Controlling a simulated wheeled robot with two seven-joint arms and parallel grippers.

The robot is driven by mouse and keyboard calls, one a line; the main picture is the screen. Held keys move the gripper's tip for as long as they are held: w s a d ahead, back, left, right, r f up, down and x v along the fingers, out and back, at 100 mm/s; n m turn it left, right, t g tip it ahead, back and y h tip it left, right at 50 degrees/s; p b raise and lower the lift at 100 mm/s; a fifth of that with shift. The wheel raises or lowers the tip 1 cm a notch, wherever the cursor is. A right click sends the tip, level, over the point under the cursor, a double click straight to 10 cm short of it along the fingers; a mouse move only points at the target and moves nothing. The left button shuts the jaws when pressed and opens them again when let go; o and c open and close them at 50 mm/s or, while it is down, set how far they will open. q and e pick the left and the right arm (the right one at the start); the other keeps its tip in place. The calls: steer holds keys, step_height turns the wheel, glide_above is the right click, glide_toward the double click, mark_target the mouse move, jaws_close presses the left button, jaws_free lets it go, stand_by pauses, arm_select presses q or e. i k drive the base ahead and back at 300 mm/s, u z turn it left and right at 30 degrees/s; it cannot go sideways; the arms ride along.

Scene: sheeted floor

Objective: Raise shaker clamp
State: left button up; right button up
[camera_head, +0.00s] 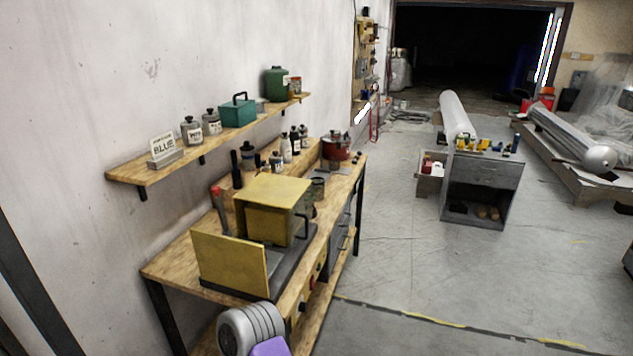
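A yellow box-shaped machine (275,195), which looks like the shaker, stands on a dark base on the wooden workbench at the lower left. A flat yellow panel (230,264) stands upright at its near left side, like a swung-open door. A dark handle (302,228) shows on the box's right side. I cannot make out the clamp; the box's inside is hidden by the panel and the viewing angle. Neither of my grippers is in view.
A wall shelf (130,176) holds jars and a green box. A grey cabinet (480,185) stands beyond. Floor right of the bench is clear.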

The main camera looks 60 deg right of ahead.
mark_target(216, 189)
steer(key=z, duration=1.7)
